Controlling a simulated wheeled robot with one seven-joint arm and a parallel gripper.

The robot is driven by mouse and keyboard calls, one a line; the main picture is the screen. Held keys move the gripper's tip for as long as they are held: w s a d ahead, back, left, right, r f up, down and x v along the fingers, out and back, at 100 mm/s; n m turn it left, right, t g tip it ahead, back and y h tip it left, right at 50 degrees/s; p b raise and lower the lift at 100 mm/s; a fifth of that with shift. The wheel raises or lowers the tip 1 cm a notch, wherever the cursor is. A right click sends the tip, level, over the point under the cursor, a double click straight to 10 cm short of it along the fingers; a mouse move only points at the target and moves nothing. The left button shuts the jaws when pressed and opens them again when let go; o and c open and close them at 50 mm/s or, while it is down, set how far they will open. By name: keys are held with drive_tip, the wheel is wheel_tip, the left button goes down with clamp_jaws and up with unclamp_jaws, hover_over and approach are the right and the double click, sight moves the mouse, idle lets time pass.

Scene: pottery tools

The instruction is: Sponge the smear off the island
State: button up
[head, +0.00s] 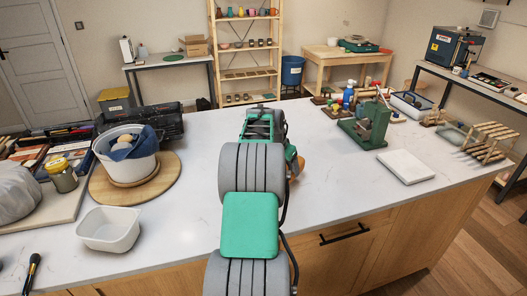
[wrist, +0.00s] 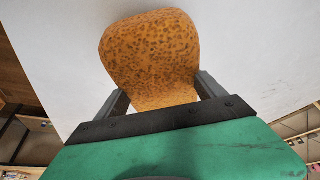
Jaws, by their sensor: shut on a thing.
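My gripper (wrist: 162,92) is shut on the orange, brown-speckled sponge (wrist: 150,50), which sticks out beyond the fingers over a pale surface in the wrist view. In the head view a bit of the sponge (head: 299,166) shows just right of my arm, over the middle of the white island top (head: 340,215). My arm hides most of the gripper there. Whether the sponge touches the top cannot be told. No smear can be made out in either view; my arm covers part of the island.
Left on the island are a white bucket (head: 128,158) on a round wooden board (head: 105,190) and an empty white tub (head: 108,230). Right are a green press-like tool (head: 369,125), a white slab (head: 405,167) and a wooden rack (head: 488,145).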

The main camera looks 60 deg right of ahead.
drive_tip(key=shift+w+r+p, duration=0.1)
drive_tip(key=shift+r+p, duration=1.05)
drive_tip(key=shift+r, duration=1.1)
